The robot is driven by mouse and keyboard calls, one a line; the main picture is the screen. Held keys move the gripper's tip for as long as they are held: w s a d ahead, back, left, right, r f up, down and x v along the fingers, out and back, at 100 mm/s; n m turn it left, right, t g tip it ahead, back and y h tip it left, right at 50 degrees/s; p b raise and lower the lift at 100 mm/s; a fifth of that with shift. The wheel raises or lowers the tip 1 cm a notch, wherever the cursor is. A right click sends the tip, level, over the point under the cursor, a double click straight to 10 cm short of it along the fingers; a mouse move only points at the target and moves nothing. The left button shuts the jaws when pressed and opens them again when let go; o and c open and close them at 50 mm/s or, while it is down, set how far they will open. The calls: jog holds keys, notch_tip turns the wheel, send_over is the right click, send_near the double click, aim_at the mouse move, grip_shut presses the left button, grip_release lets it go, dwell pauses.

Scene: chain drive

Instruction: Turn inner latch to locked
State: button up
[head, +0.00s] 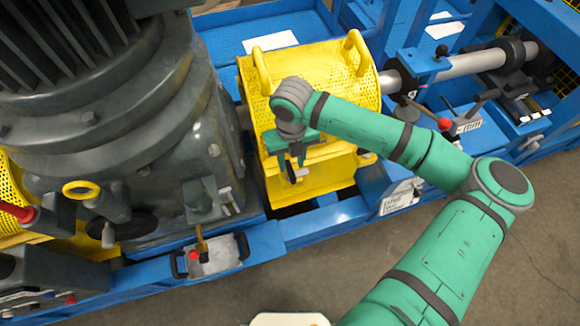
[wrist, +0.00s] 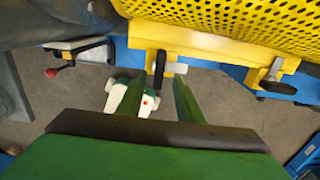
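The yellow perforated guard (head: 325,180) stands between the big grey motor and the shaft. It also fills the top of the wrist view (wrist: 240,20). Two latches sit on its lower front edge. One latch (wrist: 159,70), nearer the motor, has a dark handle pointing down and a pale pin to its right. The other latch (wrist: 275,80) is farther right, with its dark handle lying sideways; in the head view it shows at the guard's right side (head: 366,156). My gripper (wrist: 159,84) is open, its green fingertips either side of the first latch's handle, with no clear contact visible.
The grey motor (head: 120,120) stands close left of my gripper. A blue frame (head: 325,222) runs below the guard. A grey box with a red-knobbed lever (head: 212,255) sits at the front left. The shaft (head: 460,64) runs right.

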aim_at(291, 169)
jog(key=shift+w+a+f, duration=0.1)
jog(key=shift+a+f, duration=0.05)
jog(key=shift+f, duration=2.1)
grip_shut()
